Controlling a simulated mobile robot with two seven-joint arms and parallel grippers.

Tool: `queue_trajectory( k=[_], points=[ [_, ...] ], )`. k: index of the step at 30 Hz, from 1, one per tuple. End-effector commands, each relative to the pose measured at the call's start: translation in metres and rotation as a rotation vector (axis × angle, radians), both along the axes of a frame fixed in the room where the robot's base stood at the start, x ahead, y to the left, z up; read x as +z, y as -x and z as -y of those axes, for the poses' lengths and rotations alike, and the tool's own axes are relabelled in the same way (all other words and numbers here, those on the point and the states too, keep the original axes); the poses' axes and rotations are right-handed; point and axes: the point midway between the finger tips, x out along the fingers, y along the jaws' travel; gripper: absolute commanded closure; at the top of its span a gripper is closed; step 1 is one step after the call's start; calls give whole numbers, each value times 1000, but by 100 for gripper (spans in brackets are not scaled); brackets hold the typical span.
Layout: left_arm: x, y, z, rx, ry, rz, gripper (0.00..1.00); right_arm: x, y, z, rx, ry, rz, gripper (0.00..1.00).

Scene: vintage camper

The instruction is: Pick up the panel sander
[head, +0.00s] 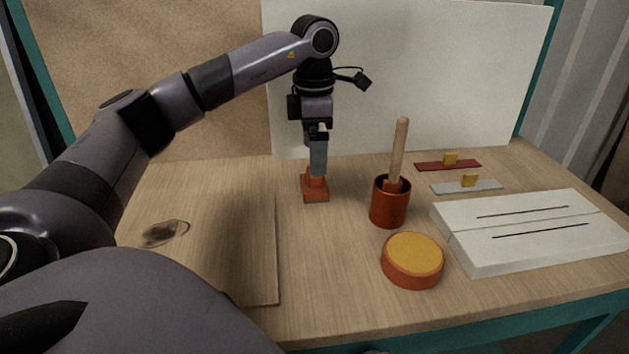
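The panel sander (315,190), a small orange-red block with a raised grip and a darker front edge, is at the back middle of the wooden bench. It appears to rest flat on the bench top. My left gripper (317,168) points straight down over it, with its grey fingers at the sander's grip. The fingers line up one behind the other from here and hide the top of the grip. I cannot tell whether they are closed on it. My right gripper is not in view.
Right of the sander stands a red cup (389,207) with a wooden-handled tool (398,150). In front is a round orange-and-yellow puck (413,258). A slotted white block (530,232) and two strips (447,166) (466,187) lie right.

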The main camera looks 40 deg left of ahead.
Motion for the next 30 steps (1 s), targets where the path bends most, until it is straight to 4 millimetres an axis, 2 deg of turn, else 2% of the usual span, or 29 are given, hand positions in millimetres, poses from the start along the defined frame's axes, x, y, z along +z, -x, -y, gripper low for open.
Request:
queue_trajectory(
  k=[10,20,24,25,30],
  points=[
    [-50,3,2,1,0,-2,0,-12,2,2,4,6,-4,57],
    [-55,3,2,0,0,0,0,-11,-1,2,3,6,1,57],
    [-55,3,2,0,0,0,46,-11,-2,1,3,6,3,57],
    [-55,3,2,0,0,0,53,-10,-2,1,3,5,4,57],
    [-55,3,2,0,1,1,53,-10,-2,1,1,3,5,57]
  ],
)
